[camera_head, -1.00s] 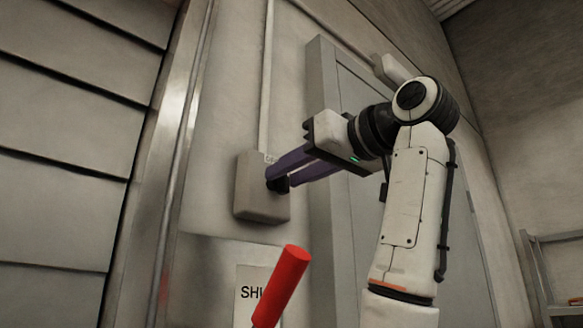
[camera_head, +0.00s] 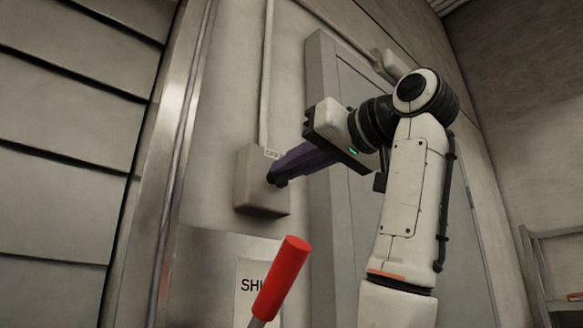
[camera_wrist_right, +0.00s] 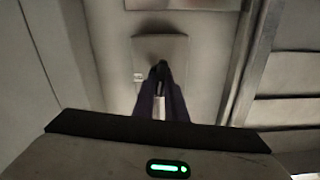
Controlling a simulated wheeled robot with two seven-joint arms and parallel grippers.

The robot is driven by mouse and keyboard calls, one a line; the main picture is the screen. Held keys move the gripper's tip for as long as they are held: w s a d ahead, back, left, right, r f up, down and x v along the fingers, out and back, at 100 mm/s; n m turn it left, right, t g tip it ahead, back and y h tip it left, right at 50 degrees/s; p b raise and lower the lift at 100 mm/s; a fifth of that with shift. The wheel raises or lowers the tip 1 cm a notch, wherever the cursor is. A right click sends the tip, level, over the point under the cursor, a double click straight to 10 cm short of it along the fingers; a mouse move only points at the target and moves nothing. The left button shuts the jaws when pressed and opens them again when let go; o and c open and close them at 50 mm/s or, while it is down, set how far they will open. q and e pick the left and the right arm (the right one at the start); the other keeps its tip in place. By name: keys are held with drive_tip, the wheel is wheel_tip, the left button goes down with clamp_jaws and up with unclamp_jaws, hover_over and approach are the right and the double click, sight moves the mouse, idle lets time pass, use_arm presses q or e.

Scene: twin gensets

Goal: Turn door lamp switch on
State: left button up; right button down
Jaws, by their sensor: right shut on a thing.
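The door lamp switch is a grey box (camera_head: 255,196) on the wall beside the door, with a conduit running up from it. A small label (camera_head: 271,153) at its top edge seems to read OFF. My right gripper (camera_head: 277,179) has its purple fingers at the front of the box, shut on the switch's knob, which the fingertips mostly hide. In the right wrist view the box (camera_wrist_right: 174,48) lies straight ahead and the fingertips (camera_wrist_right: 161,70) meet in front of it. My left gripper is not in view.
A red handle (camera_head: 281,278) stands in the foreground below the box, in front of a sign (camera_head: 247,285) reading "SHU...". A grey door (camera_head: 352,215) is behind my right arm. A shelf rack (camera_head: 545,262) stands at the far right.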

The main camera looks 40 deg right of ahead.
drive_tip(key=m, duration=0.5)
drive_tip(key=m+b, duration=0.1)
drive_tip(key=m, duration=0.4)
drive_tip(key=m+b, duration=0.1)
drive_tip(key=m, duration=0.4)
drive_tip(key=shift+d+f+m, duration=0.2)
drive_tip(key=shift+d+m, duration=0.1)
drive_tip(key=shift+m, duration=0.4)
drive_tip(key=c, duration=1.8)
unclamp_jaws()
drive_tip(key=s+b, duration=0.3)
drive_tip(key=s, duration=0.7)
drive_tip(key=shift+s+d+b, duration=0.15)
drive_tip(key=shift+d+b, duration=0.15)
drive_tip(key=shift+d, duration=0.1)
